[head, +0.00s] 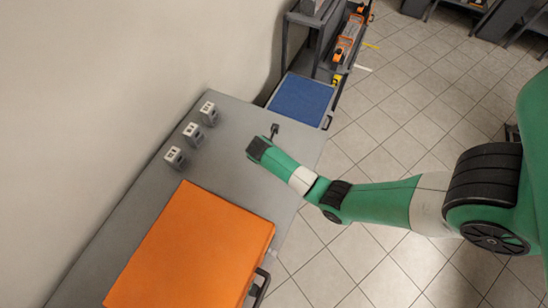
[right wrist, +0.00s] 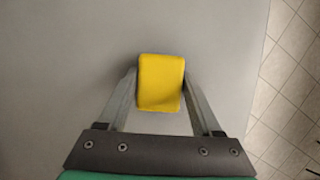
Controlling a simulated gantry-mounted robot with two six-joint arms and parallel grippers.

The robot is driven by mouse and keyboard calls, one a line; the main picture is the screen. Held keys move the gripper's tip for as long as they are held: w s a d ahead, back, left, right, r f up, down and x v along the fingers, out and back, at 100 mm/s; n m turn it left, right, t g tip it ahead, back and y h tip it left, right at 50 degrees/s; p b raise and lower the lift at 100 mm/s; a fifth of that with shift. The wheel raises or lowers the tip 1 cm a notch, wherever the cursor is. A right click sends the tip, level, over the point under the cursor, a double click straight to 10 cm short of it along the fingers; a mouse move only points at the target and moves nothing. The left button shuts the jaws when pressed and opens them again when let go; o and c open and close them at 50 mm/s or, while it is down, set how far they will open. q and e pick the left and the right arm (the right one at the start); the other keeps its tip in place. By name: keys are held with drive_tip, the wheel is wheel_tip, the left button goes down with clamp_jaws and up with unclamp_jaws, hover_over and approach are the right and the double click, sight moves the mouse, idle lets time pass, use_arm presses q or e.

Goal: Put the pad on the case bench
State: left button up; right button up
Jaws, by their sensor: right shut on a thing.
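The pad (right wrist: 161,82) is a small yellow block with rounded corners. In the right wrist view it sits between the two fingers of my right gripper (right wrist: 160,88), which is shut on it. In the head view my right gripper (head: 274,129) is over the far right part of the grey case bench (head: 230,165), and the pad is hidden there. The bench's grey top (right wrist: 60,70) fills the left and middle of the right wrist view behind the pad. I cannot tell whether the pad touches the bench. My left gripper is not in view.
A large orange case (head: 195,250) lies on the near part of the bench. Several small grey blocks (head: 192,132) stand along the wall side. A blue-topped surface (head: 302,100) and shelving stand beyond the far end. The bench top between blocks and gripper is clear.

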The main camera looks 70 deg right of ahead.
drive_tip(key=shift+w, duration=0.1)
drive_tip(key=o, duration=1.4)
drive_tip(key=shift+f, duration=0.1)
drive_tip(key=shift+o, duration=0.2)
drive_tip(key=shift+r, duration=0.3)
drive_tip(key=p+v, duration=0.4)
drive_tip(key=v, duration=0.7)
drive_tip(key=shift+a+r, duration=0.15)
drive_tip(key=shift+r, duration=0.25)
